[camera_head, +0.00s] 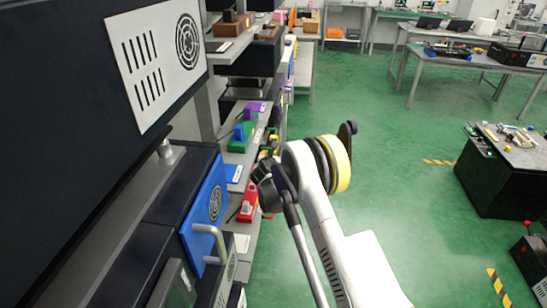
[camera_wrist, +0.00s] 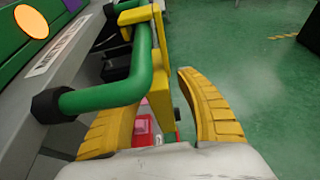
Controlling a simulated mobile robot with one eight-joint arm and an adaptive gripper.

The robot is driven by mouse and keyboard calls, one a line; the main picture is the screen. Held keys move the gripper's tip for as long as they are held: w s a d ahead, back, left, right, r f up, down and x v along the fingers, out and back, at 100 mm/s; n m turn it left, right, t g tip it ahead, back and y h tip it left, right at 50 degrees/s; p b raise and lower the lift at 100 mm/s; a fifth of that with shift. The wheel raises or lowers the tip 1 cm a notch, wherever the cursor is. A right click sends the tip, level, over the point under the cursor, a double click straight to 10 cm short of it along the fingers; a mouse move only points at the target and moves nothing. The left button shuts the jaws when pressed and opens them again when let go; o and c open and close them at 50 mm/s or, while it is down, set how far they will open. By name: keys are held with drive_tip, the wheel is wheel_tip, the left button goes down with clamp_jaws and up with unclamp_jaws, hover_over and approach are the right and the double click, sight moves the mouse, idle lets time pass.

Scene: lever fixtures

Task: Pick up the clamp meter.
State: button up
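My gripper (camera_wrist: 158,95) is open in the wrist view, its two yellow ribbed fingers spread apart. A green bent lever (camera_wrist: 135,80) with a yellow bar crosses in front of the left finger and partly hides it. A red object (camera_wrist: 143,128) shows low between the fingers, mostly hidden, and I cannot tell what it is. I cannot make out a clamp meter for certain in either view. In the head view my arm reaches toward the shelf fixtures, and its wrist hides the gripper's fingers.
In the head view, a green fixture (camera_head: 239,137) and a red one (camera_head: 248,203) stand along the shelf edge at left. A blue panel with a grey handle (camera_head: 210,240) is nearer. Green floor (camera_head: 400,150) is open to the right, with a dark bench (camera_head: 505,170) beyond.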

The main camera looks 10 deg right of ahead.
clamp_jaws()
drive_tip(key=shift+r, duration=0.1)
